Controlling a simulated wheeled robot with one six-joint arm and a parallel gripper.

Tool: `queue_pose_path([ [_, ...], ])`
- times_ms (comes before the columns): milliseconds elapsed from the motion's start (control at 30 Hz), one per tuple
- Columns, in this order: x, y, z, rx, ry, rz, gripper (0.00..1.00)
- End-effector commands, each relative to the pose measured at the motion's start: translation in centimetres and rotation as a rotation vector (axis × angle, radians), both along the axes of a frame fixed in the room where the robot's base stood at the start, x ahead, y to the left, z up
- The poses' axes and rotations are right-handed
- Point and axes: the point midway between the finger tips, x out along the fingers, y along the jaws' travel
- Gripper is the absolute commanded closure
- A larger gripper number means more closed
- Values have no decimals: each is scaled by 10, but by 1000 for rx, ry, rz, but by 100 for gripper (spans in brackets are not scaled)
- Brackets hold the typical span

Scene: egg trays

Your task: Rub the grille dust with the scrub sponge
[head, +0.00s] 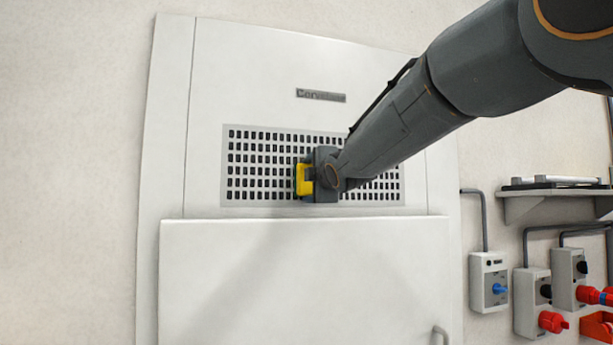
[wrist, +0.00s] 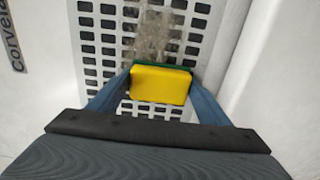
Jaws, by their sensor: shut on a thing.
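The scrub sponge (wrist: 160,84) is yellow with a green scrub side, and my gripper (wrist: 158,88) is shut on it, one blue-grey finger at each side. In the wrist view the green side faces the grille (wrist: 96,58). In the head view the yellow sponge (head: 303,180) is in front of the grille (head: 262,190), near its middle. The grille dust (wrist: 152,36) is a grey-brown fuzzy patch over the slots, just beyond the sponge in the wrist view. In the head view my arm and gripper hide part of the grille. I cannot tell whether the sponge touches it.
The grille sits in a white cabinet panel (head: 240,75) with a nameplate (head: 321,95) above. A white door (head: 240,270) projects below the grille. A shelf (head: 555,190) and several socket boxes (head: 489,280) are on the wall at the right.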

Motion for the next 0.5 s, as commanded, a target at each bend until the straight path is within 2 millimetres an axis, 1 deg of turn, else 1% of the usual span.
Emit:
queue_pose_path([
  [333, 10, -25, 0, -1, 0, -2, 47],
  [500, 12, -32, -1, 0, 1, -1, 47],
])
